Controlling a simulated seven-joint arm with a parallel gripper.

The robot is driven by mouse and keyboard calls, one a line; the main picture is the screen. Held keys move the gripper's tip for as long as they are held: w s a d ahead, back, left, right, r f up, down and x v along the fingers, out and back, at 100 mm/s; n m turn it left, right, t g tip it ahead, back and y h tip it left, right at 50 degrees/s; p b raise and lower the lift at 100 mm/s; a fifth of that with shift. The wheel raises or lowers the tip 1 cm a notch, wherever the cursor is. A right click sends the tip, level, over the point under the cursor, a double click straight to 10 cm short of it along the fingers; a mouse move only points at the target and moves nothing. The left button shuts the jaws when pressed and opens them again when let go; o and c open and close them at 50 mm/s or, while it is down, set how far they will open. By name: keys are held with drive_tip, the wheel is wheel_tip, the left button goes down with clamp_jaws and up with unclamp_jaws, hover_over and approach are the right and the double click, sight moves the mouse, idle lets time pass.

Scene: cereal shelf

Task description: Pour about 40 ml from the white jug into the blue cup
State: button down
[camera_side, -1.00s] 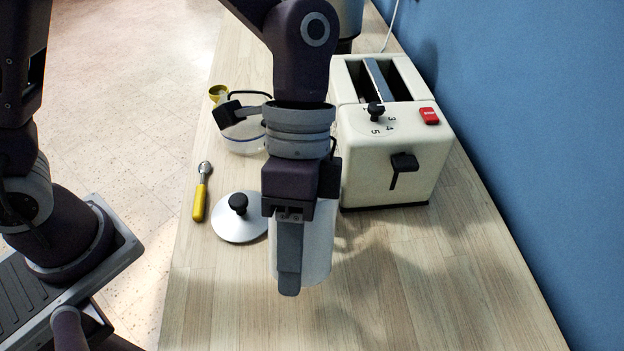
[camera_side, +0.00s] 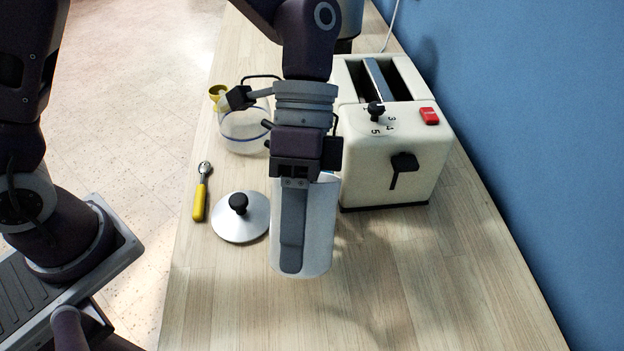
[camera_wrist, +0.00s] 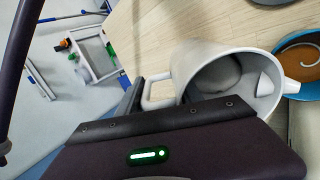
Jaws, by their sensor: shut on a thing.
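My gripper (camera_side: 292,225) is shut on the white jug (camera_side: 319,230), which stands about upright in the side view, partly hidden behind a finger. I cannot tell whether its base touches the counter. In the wrist view the jug (camera_wrist: 196,62) shows its open mouth, with a pale inside, its handle at the gripper side and its spout to the right. A round blue-rimmed vessel with brown inside (camera_wrist: 292,52) shows beyond the spout at the right edge; it may be the blue cup. I cannot make out a blue cup in the side view.
A cream toaster (camera_side: 390,150) stands right of the jug by the blue wall. The near counter (camera_side: 390,310) is clear.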

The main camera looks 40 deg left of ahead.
sight(324, 193)
drive_tip(key=shift+w+a+r+g+h+p, duration=0.25)
drive_tip(key=shift+w+r+g+h, duration=0.3)
drive_tip(key=shift+g, duration=0.3)
drive_tip(key=shift+w+a+r+g+h+p, duration=0.15)
drive_tip(key=shift+w+a+r+g+h, duration=0.25)
drive_tip(key=shift+g+h, duration=0.35)
idle(6.2)
